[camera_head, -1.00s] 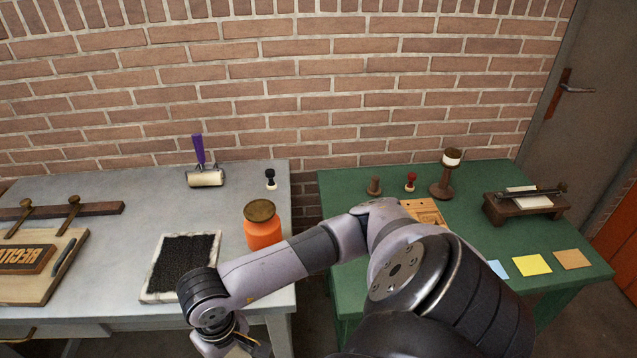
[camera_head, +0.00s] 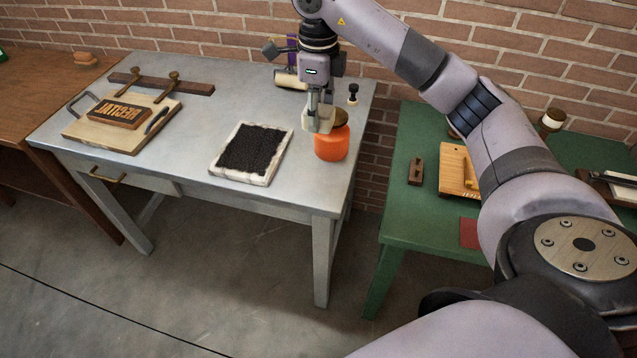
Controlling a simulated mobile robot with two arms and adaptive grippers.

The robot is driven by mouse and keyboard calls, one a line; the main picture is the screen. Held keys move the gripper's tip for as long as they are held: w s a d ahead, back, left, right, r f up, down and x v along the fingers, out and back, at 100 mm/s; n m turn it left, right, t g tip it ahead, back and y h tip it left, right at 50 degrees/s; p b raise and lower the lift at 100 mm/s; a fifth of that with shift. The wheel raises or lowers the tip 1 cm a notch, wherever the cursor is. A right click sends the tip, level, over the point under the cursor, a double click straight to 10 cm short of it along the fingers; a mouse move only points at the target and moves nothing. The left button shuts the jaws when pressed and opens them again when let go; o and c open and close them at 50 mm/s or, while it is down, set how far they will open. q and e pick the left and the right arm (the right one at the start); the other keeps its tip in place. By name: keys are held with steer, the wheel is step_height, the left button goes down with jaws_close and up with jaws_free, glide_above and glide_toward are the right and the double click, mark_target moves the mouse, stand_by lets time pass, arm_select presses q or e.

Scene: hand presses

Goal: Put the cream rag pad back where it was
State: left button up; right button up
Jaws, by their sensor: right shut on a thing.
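My right gripper (camera_head: 319,116) points down over the right part of the grey metal table (camera_head: 215,105). It is shut on the small cream rag pad (camera_head: 309,123), which shows only in part at the fingertips. The pad is beside or in front of the orange jar (camera_head: 332,145) with its brown lid; I cannot tell whether they touch. A black inking slab (camera_head: 253,149) with a pale, smeared border lies on the table to the left of the gripper. My left gripper is not in view.
A wooden board with a type block (camera_head: 118,115) and a clamp bar (camera_head: 162,82) stand at left. A roller (camera_head: 290,78) and a small black-handled stamp (camera_head: 353,93) are behind the gripper. The green table (camera_head: 408,212) is right, partly behind my arm. Bare metal lies left of the slab.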

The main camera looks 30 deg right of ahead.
mark_target(318, 186)
step_height(318, 186, down, 19)
steer(key=p, duration=0.3)
steer(key=shift+f, duration=0.2)
steer(key=shift+f, duration=0.2)
steer(key=o, duration=1)
steer(key=shift+o, duration=0.2)
steer(key=shift+r, duration=0.1)
